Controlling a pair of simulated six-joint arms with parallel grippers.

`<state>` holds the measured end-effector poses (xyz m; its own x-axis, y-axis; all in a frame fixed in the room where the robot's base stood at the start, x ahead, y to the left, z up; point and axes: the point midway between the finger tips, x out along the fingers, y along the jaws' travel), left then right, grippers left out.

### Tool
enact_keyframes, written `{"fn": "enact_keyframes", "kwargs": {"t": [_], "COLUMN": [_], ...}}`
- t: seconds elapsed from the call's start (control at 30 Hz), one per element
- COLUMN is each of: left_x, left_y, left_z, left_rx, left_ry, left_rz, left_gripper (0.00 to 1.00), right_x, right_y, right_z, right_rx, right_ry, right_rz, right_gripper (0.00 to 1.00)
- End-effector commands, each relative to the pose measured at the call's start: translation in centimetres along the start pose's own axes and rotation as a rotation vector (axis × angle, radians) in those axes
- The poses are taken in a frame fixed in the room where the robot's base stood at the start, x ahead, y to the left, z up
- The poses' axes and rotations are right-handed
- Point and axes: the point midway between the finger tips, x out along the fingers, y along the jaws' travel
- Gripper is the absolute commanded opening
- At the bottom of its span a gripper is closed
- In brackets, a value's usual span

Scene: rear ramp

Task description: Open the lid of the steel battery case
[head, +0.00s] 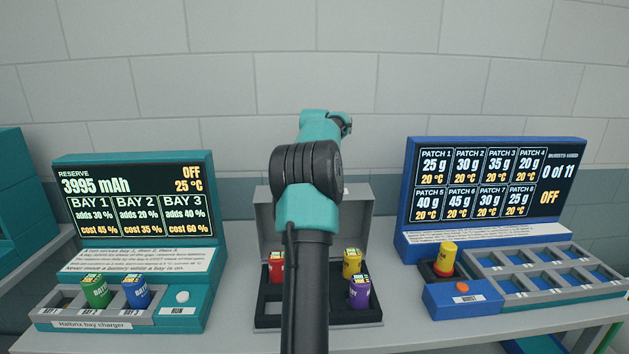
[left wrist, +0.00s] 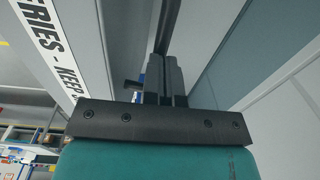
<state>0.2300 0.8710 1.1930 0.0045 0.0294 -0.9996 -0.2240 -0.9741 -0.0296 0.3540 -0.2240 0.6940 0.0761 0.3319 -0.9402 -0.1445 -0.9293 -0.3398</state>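The steel battery case (head: 372,315) stands on the bench in the middle of the head view. Its grey lid (head: 354,235) stands upright at the back, so the case is open. A red battery (head: 276,266), a yellow battery (head: 352,263) and a purple battery (head: 359,293) show inside. My arm crosses in front and hides part of the case and lid. In the left wrist view, my left gripper (left wrist: 166,82) has its dark fingers close together with nothing visible between them. A grey panel with lettering (left wrist: 50,45) lies beside them. My right gripper is not in view.
A teal bay charger (head: 190,255) with a green battery (head: 95,291) and a blue battery (head: 136,292) stands left. A blue patch station (head: 455,300) with a yellow-topped piece (head: 445,260) stands right. A block wall (head: 400,90) is behind.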

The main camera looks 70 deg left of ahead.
Motion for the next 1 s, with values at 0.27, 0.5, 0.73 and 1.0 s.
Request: {"fn": "enact_keyframes", "kwargs": {"t": [0.27, 0.5, 0.73, 1.0], "left_x": [0.1, 0.0, -1.3, -3.5], "left_y": [-0.1, 0.0, 1.0, 2.4], "left_z": [0.0, 0.0, -0.5, -1.0], "left_rx": [0.0, 0.001, 0.007, 0.011], "left_ry": [0.0, 0.0, 0.001, 0.001], "left_rz": [0.0, 0.0, -0.001, -0.001], "left_gripper": [0.0, 0.0, 0.0, 0.0], "right_x": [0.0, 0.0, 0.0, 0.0], "right_y": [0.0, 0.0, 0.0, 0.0], "right_z": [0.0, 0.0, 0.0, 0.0], "right_rx": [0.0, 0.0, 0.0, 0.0], "right_ry": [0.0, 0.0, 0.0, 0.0], "right_rz": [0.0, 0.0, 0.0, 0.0], "right_gripper": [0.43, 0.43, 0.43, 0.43]}}
